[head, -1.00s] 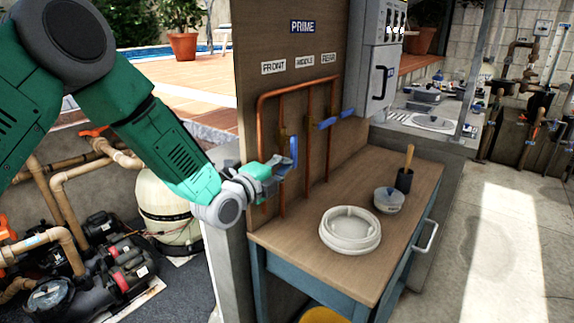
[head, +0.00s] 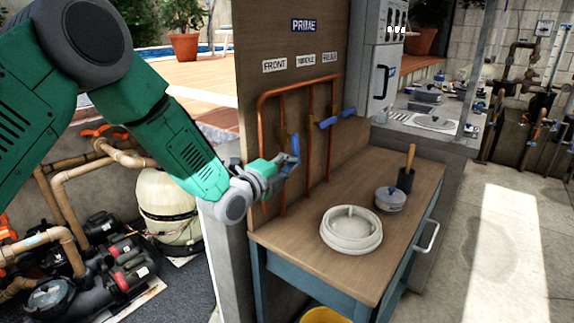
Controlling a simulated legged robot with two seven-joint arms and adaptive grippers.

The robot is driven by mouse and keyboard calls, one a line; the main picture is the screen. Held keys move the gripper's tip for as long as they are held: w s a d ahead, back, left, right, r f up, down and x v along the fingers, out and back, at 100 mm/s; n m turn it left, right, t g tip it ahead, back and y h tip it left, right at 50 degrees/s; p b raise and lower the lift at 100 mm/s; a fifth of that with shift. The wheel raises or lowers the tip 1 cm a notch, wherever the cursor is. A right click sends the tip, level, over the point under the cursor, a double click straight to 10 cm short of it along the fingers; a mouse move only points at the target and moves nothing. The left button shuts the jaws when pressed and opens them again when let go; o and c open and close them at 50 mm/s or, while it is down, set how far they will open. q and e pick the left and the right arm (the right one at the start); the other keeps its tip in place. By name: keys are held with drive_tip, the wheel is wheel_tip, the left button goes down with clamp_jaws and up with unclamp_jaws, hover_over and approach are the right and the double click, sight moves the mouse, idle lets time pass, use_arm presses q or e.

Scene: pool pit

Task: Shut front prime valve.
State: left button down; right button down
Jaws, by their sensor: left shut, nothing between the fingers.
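The prime board (head: 355,150) carries copper pipes (head: 309,120) under labels FRONT (head: 274,66), MIDDLE and REAR. The front valve's blue handle (head: 295,147) is on the left pipe and stands roughly upright, along the pipe. Blue handle parts on the middle and rear pipes (head: 337,118) lie crosswise. My left gripper (head: 285,167) is shut and empty, at the lower part of the front handle. I cannot tell whether it touches the handle. The gripper partly hides the lower left pipe. My right gripper is not in view.
A wooden-topped bench (head: 290,238) stands below the board, with a white round lid (head: 351,230), a small grey pot (head: 390,199) and a dark cup (head: 405,180) holding a wooden handle. A grey electrical box (head: 378,60) is at the right. Pumps and pipes fill the lower left.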

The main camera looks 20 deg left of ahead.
use_arm(q)
drive_tip(key=v, duration=1.2)
